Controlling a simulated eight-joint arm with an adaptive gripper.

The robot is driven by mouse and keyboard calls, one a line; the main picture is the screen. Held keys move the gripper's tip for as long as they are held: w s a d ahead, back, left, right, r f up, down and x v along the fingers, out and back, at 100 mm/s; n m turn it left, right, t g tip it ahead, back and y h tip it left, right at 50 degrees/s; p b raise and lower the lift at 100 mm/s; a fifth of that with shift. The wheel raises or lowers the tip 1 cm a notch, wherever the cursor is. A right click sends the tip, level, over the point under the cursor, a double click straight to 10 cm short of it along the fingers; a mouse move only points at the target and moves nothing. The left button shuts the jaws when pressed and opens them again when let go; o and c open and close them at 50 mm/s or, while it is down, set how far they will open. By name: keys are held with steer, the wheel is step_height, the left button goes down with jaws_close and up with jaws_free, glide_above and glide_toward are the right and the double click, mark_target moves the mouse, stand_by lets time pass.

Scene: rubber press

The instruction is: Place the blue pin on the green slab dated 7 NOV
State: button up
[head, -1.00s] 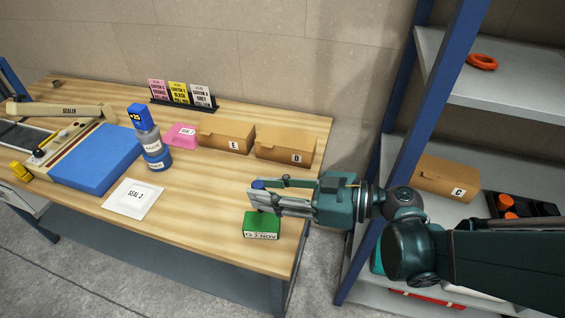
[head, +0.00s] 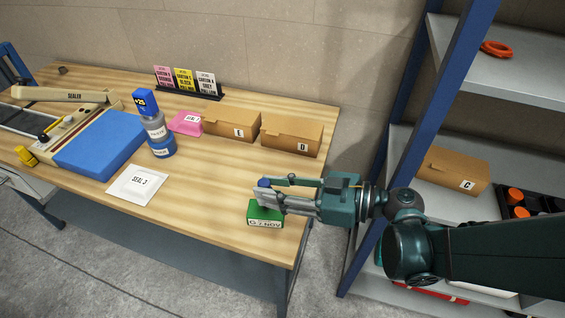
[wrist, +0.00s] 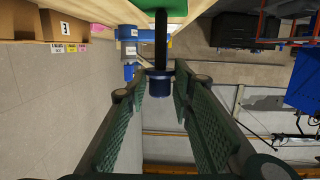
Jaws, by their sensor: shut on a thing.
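The green slab (head: 266,211), its front label reading 7 NOV, lies near the right front edge of the wooden table. My gripper (head: 264,199) is shut on the blue pin, just above the slab. The pin's blue end (head: 263,183) shows above the fingers; the fingers hide the rest in the head view. In the wrist view the blue pin (wrist: 160,92) sits between the fingers, with a dark shaft reaching toward the green slab (wrist: 172,6). I cannot tell whether the pin touches the slab.
A shelf post (head: 407,140) rises at right. The table left of the slab is clear.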

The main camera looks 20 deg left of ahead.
steer(key=shift+f, duration=0.1)
steer(key=o, duration=1)
steer(key=shift+d, duration=0.1)
steer(key=shift+d+r+p, duration=0.4)
steer(key=shift+d, duration=1.5)
steer(key=shift+d+r+p, duration=0.4)
steer(key=shift+d, duration=1.55)
steer(key=shift+d+r+p, duration=0.4)
steer(key=shift+d, duration=1.5)
steer(key=shift+w, duration=0.1)
